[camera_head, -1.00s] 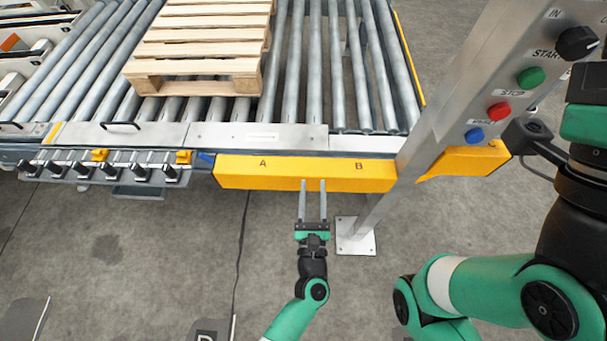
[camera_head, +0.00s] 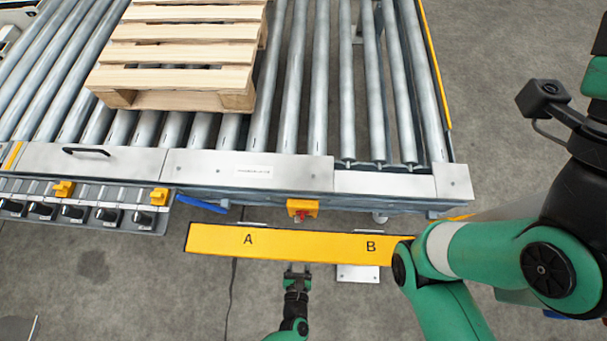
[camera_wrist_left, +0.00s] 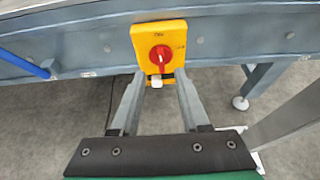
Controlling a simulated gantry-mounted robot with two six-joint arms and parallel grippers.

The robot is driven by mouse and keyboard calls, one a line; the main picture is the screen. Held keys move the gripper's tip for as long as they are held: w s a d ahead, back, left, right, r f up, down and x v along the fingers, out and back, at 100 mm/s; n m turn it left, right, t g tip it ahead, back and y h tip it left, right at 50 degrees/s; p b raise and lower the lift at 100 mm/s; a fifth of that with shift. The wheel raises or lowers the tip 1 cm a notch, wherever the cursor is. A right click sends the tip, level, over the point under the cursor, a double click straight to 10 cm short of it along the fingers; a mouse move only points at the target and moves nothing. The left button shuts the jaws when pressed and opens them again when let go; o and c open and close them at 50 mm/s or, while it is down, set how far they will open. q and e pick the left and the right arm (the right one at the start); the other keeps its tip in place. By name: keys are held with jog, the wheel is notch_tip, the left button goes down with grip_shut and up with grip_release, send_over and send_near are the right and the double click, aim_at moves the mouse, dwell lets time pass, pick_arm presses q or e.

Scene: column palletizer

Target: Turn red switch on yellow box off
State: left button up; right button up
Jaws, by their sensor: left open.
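The yellow box (camera_head: 309,205) is mounted on the side of the roller conveyor, beyond the lettered yellow beam in the head view. Its red switch (camera_head: 302,216) faces my left arm. In the left wrist view, the yellow box (camera_wrist_left: 178,37) and round red switch (camera_wrist_left: 160,59) are in clear view, the switch's handle roughly upright. My left gripper (camera_wrist_left: 160,80) is open and empty, its fingertips to either side of and just below the switch, apart from it.
The yellow beam (camera_head: 310,245) marked A and B lies above my left fingers in the head view. A wooden pallet (camera_head: 180,55) rests on the rollers. Black knobs (camera_head: 75,213) line the left side. A grey post (camera_wrist_left: 285,118) stands right in the wrist view.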

aim_at(302, 220)
pick_arm(q)
jog(key=b+x, duration=0.3)
jog(key=x, duration=0.2)
jog(key=f+b+x, duration=0.1)
jog(key=b+x, duration=0.3)
jog(key=x, duration=0.1)
jog(key=shift+s+f, duration=0.1)
jog(key=shift+s, duration=0.15)
jog(key=shift+w, duration=0.2)
pick_arm(e)
notch_tip(302, 220, down, 8)
jog(key=shift+s+r, duration=0.25)
jog(key=shift+s, duration=0.15)
pick_arm(q)
grip_shut()
